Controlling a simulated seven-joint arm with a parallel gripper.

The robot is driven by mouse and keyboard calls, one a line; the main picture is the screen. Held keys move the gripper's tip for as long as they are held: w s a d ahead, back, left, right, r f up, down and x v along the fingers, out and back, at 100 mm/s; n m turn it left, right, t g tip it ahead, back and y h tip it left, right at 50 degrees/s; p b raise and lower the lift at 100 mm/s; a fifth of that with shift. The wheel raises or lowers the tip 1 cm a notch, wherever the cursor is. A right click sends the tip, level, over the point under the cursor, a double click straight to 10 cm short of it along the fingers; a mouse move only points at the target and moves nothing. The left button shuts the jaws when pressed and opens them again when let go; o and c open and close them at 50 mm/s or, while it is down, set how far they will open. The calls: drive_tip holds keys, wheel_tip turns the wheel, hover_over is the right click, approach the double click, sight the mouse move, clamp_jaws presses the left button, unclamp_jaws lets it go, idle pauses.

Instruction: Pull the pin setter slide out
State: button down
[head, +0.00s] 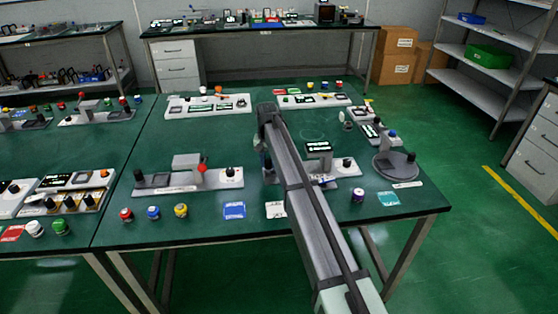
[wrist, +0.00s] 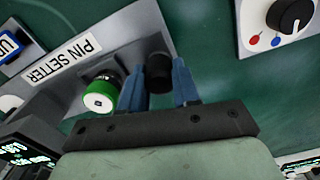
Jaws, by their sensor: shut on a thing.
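In the wrist view, the grey pin setter plate (wrist: 122,38) carries a white "PIN SETTER" label (wrist: 62,62). A green knob with a white cap (wrist: 102,94) stands on its side nearer my gripper. A black knob (wrist: 159,66) stands at the plate's end. My gripper (wrist: 159,85) has its two blue fingers on either side of this knob and is shut on it. The fingers hide part of the knob's sides. In the head view, my arm covers much of the gripper, and the knob cannot be made out.
A white panel with a black dial (wrist: 290,16) and red and blue dots lies close to the right in the wrist view. In the head view, a long unit with a red knob (head: 202,168) stands left of my arm. A round grey base (head: 395,166) stands to the right.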

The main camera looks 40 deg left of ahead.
drive_tip(key=shift+s+a, duration=0.2)
drive_tip(key=shift+a, duration=0.1)
drive_tip(key=c, duration=1.1)
unclamp_jaws()
drive_tip(key=o, duration=0.3)
drive_tip(key=shift+d+r, duration=0.1)
wheel_tip(320, 180, up, 14)
drive_tip(key=shift+w+f, duration=0.1)
drive_tip(key=shift+f, duration=0.1)
